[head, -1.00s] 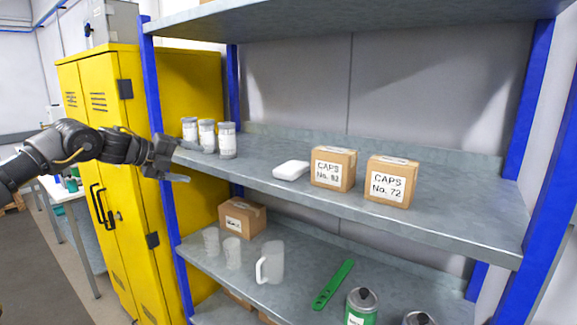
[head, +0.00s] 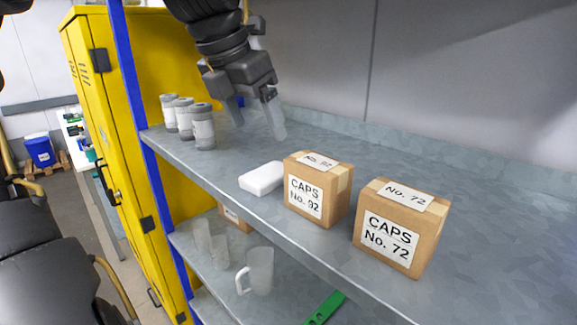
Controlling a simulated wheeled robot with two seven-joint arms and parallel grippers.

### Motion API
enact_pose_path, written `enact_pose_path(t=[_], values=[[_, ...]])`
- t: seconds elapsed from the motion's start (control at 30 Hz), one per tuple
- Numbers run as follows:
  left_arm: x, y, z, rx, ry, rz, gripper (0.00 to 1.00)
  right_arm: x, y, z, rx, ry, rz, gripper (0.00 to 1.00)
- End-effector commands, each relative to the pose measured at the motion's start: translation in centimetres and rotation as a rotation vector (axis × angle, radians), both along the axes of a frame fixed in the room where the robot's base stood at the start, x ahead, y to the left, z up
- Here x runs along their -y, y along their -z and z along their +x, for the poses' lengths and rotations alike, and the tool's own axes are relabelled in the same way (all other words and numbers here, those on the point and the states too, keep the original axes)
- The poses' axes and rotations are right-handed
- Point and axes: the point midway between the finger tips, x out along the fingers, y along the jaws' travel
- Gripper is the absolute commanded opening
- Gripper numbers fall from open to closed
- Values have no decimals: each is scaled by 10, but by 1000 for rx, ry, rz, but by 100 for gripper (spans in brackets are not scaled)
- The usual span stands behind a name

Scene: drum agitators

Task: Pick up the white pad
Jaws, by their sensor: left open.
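The white pad (head: 262,178) is a small white block with rounded edges. My left gripper (head: 256,122) comes down from the top of the head view. It is open and empty, its fingers pointing down, above and behind the pad and apart from it. My right gripper does not show.
Two brown boxes, CAPS No. 92 (head: 318,190) and CAPS No. 72 (head: 401,228), stand right of the pad. Several grey-lidded jars (head: 203,128) stand at left. A blue post (head: 139,120) edges the shelf (head: 330,140). A clear mug (head: 260,271) is below.

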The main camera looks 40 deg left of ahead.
Motion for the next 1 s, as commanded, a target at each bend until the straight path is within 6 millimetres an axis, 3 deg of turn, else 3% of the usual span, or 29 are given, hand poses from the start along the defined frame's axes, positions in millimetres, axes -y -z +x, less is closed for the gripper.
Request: enact_pose_path(t=[0.13, 0.33, 0.47, 0.73, 1.0], values=[[-3, 4, -1, -3, -5, 2, 80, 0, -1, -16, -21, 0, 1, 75], [-4, 32, 9, -5, -6, 0, 80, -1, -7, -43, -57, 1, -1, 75], [-4, 47, 15, -3, -8, 0, 80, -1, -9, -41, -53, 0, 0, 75], [-2, 54, 19, -2, -6, 0, 80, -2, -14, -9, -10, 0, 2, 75], [-1, 88, 30, -5, -4, -1, 80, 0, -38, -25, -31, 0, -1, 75]])
